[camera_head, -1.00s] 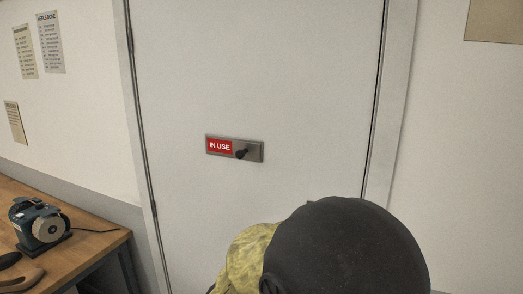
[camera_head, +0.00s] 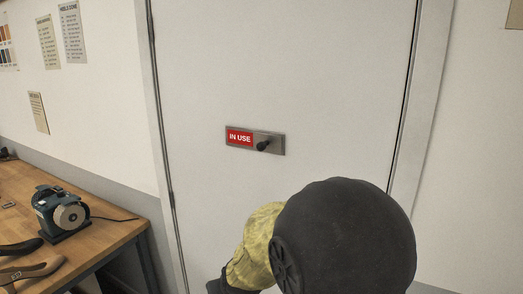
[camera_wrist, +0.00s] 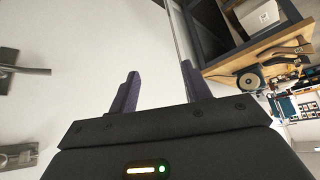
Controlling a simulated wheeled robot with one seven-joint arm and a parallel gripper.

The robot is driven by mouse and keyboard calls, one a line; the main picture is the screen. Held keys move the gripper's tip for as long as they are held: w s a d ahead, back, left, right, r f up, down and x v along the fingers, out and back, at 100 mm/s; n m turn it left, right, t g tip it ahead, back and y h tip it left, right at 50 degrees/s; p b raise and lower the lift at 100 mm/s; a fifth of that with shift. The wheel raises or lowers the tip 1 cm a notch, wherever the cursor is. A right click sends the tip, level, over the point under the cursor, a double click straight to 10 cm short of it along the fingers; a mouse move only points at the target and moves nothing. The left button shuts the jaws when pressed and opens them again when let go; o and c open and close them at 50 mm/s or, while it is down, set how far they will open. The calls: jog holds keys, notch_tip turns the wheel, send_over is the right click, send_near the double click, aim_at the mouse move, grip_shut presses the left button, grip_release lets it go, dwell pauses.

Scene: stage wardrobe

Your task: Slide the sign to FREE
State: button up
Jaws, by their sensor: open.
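The sign (camera_head: 240,137) is a red panel reading IN USE at the left of a grey metal plate (camera_head: 279,145) on the white door (camera_head: 290,70). A dark knob (camera_head: 263,145) sticks out just right of the red panel. In the wrist view my gripper (camera_wrist: 159,80) is open, with its two dark fingers apart and nothing between them. In the head view my arm is below and right of the sign, and the gripper itself is not visible there. The sign cannot be made out for certain in the wrist view.
A wooden workbench (camera_head: 110,232) stands at the lower left with a grinder (camera_head: 60,212) on it. Paper notices hang on the left wall, such as a sheet (camera_head: 72,32). The door around the plate is clear.

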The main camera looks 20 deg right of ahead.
aim_at(260, 149)
jog(key=w+d+r+m+t+h+b, duration=0.1)
jog(key=w+d+r+t+h, duration=0.2)
jog(key=w, duration=0.4)
jog(key=w+d+r+m+t+h+b, duration=0.1)
jog(key=w+r+t, duration=0.3)
jog(key=w, duration=0.3)
jog(key=w+d+r+m+t+h+b, duration=0.1)
jog(key=d+r+m+h, duration=0.3)
jog(key=r+h, duration=0.7)
jog(key=shift+w+d+r+t+h+b, duration=0.3)
jog(key=shift+d+t+h+b, duration=0.1)
jog(key=shift+d, duration=0.25)
jog(key=shift+w, duration=0.1)
jog(key=p+x, duration=0.7)
jog(key=x, duration=0.9)
jog(key=shift+w+d+r, duration=0.15)
jog(key=shift+d+r, duration=0.05)
jog(key=shift+r, duration=0.1)
jog(key=shift+w+d+p, duration=0.25)
jog(key=shift+p, duration=0.05)
